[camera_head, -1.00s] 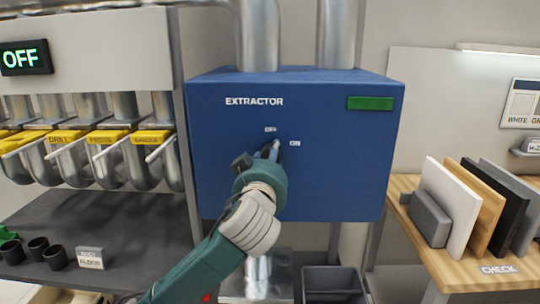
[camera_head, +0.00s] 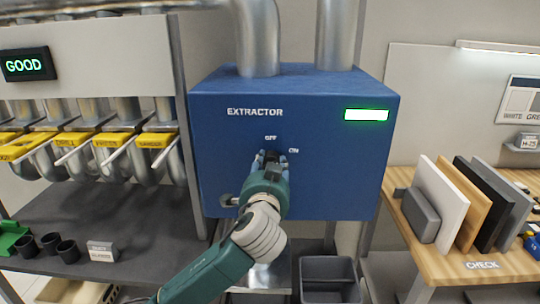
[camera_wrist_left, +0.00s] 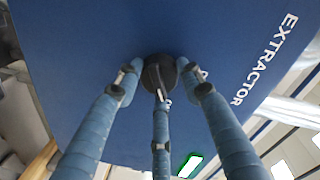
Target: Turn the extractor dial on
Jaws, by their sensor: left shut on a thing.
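The blue extractor box (camera_head: 330,165) fills the middle of the head view, with OFF and ON marks on its front. My left gripper (camera_head: 270,157) is at the box front, just below these marks. In the left wrist view its fingers (camera_wrist_left: 158,85) close around the dark round dial (camera_wrist_left: 155,66), shut on it. In the head view the dial is mostly hidden behind the fingers, so its pointer cannot be read. The indicator (camera_head: 366,115) on the box is lit bright with a green rim. My right gripper is not in view.
The display (camera_head: 27,64) at the upper left reads GOOD. Yellow-labelled duct gates (camera_head: 75,140) hang above a dark shelf with several black cups (camera_head: 50,243). A wooden table (camera_head: 455,262) with upright panels stands at the right. A grey bin (camera_head: 330,272) is below the box.

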